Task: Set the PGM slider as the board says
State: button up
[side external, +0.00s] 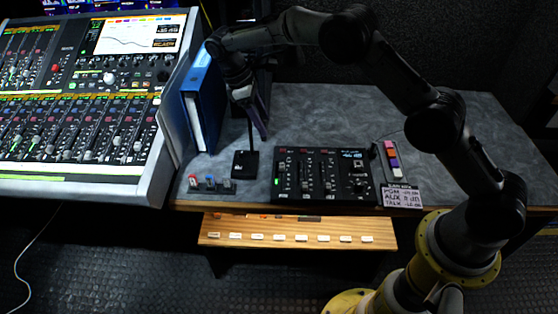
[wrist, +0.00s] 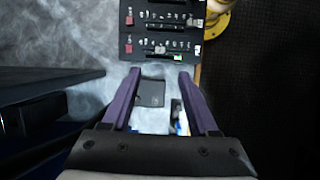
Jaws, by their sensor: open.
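A small black mixer (side external: 322,176) with several upright sliders and a knob at its right sits on the grey desk. In the wrist view part of the mixer (wrist: 162,32) lies beyond the fingertips. Its slider labels are too small to read, so I cannot tell which is PGM. A board (side external: 401,196) at the mixer's right has handwritten lines for PGM, AUX and TALK; the values are not clearly legible. My gripper (side external: 258,116), with purple fingers, is open and empty, above the desk to the mixer's left. Its fingers also show in the wrist view (wrist: 160,78).
A black stand base (side external: 245,164) is between mixer and blue binder (side external: 204,105). A large console (side external: 85,100) fills the left. A coloured strip (side external: 392,158) lies right of the mixer; desk behind is clear.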

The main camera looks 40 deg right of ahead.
notch_tip(320, 180, down, 3)
send_near(281, 165)
jog(key=x, duration=0.8)
jog(key=shift+d, duration=0.1)
jog(key=shift+c, duration=0.3)
grip_shut()
dwell(1.1)
